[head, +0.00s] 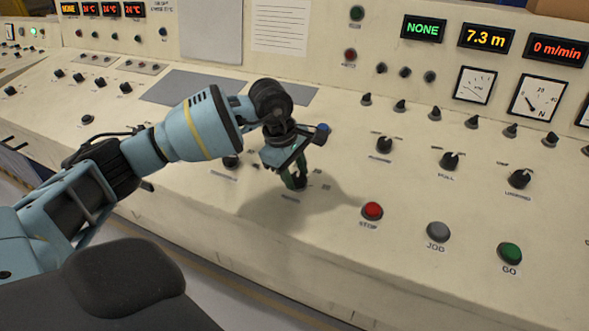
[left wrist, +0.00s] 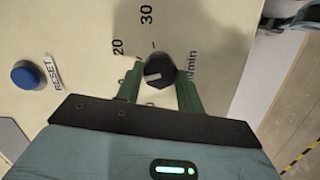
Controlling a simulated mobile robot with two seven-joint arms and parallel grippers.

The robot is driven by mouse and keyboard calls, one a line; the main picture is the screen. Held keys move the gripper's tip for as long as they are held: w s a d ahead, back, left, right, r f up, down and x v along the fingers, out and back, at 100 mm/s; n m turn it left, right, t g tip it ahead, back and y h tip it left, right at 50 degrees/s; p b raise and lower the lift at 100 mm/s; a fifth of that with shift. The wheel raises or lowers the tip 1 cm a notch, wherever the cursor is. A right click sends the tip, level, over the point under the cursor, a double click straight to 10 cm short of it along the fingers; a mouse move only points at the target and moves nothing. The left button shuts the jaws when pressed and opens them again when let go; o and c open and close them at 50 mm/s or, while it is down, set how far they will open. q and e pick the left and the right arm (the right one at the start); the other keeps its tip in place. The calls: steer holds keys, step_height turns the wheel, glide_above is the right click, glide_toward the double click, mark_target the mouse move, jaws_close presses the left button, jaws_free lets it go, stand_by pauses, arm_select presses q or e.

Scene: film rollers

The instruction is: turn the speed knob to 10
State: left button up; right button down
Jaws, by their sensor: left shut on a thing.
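The speed knob (left wrist: 158,72) is a black knob with a white pointer line, seen in the left wrist view. The rotated marks "20" and "30" show beside it, with part of a "m/min" label. The pointer line faces left in that view, away from "30". The "10" mark is not visible. My left gripper (head: 297,183) is down at the panel, and its green fingers are shut on the knob, one on each side. The fingers mostly hide the knob in the head view. The speed display (head: 556,51) reads 0 m/min. My right gripper is not in view.
Red STOP (head: 372,211), grey JOG (head: 438,231) and green GO (head: 510,253) buttons sit to the right of the gripper. Black knobs, including one (head: 384,144), stand behind them. A blue RESET button (left wrist: 28,75) is left of the knob in the wrist view.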

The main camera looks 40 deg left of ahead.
arm_select(q)
steer(key=shift+n, duration=1)
steer(key=o, duration=1)
steer(key=d+v, duration=0.1)
steer(key=v, duration=0.6)
steer(key=shift+s+a+r+p, duration=0.3)
steer(key=shift+a+r, duration=0.05)
steer(key=shift+a, duration=0.2)
steer(key=shift+d+f, duration=0.1)
